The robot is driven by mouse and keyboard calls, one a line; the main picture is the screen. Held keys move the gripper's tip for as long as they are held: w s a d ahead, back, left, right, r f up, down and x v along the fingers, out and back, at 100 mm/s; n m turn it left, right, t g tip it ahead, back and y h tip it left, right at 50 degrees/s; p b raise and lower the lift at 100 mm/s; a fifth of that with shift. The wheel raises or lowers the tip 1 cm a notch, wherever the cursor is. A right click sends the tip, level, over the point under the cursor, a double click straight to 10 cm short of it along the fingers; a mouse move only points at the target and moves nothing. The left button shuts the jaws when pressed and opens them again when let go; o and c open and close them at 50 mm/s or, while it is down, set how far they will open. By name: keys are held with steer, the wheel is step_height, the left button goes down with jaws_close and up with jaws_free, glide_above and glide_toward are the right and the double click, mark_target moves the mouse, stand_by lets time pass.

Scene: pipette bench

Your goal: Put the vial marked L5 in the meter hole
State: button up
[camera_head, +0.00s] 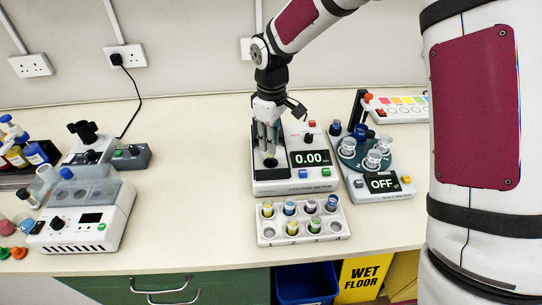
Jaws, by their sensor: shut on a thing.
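The meter (312,186) is a white box with a display reading 0.00. Its dark round hole (270,163) is on the left part of its top. My gripper (268,147) points down right over the hole, its fingers closed together. The thing between the fingers is mostly hidden by them, and I cannot read any mark on it. I cannot tell whether its lower end is inside the hole. A white rack (267,234) in front of the meter holds several vials with coloured caps. Their marks are too small to read.
Right of the meter stands a device (383,182) reading OFF, with a round blue carrier of clear cups. A white instrument (85,222) and bottles (36,153) are at the left. The bench between them is clear. A blue bin (305,284) is below.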

steer(key=shift+f+p, duration=0.3)
steer(key=shift+f, duration=2.2)
steer(key=shift+f, duration=0.25)
steer(key=o, duration=0.9)
steer(key=shift+f, duration=0.1)
steer(key=shift+o, duration=0.2)
step_height(320, 180, up, 12)
steer(key=b, duration=0.2)
steer(key=s+d+r+m+t, duration=0.1)
steer(key=s+d+r+m, duration=0.2)
steer(key=s+d+r, duration=0.4)
steer(key=s+d+r+m+t, duration=0.1)
steer(key=s+d+r+m, duration=0.1)
steer(key=s, duration=0.4)
steer(key=s+d+r+m+t, duration=0.2)
steer(key=s+d+m, duration=0.1)
steer(key=s, duration=0.4)
steer(key=s+d+r+m+t, duration=0.1)
steer(key=s+d+r+m, duration=0.1)
steer(key=s, duration=0.4)
steer(key=shift+s+d+r+m, duration=0.15)
steer(key=shift+r+m, duration=0.25)
steer(key=shift+m, duration=0.1)
